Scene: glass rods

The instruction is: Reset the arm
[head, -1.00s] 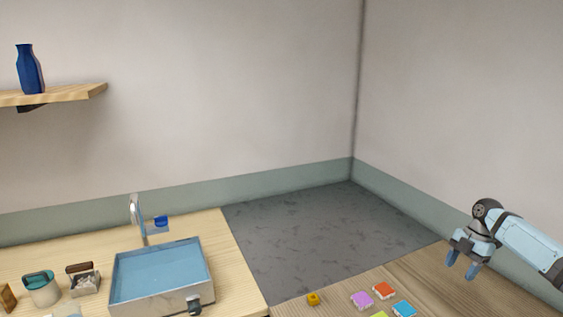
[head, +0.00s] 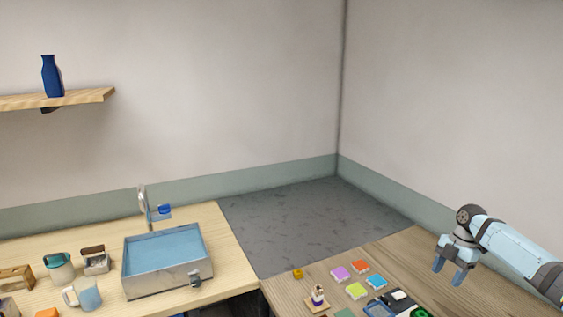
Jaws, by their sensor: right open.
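My right gripper (head: 448,273) hangs from my right arm (head: 512,246) at the right of the head view. Its two blue fingers are apart and point down, with nothing between them. It is over the right-hand wooden table (head: 402,252), to the right of the coloured tiles. The height above the table is hard to tell. My left gripper is not in view. No glass rod can be made out.
Coloured tiles (head: 356,291) and a small figure on a base (head: 317,297) are on the right table. The left table (head: 233,275) holds a sink basin (head: 166,249), mugs (head: 84,294) and boxes. A blue vase (head: 51,76) stands on a shelf (head: 70,99).

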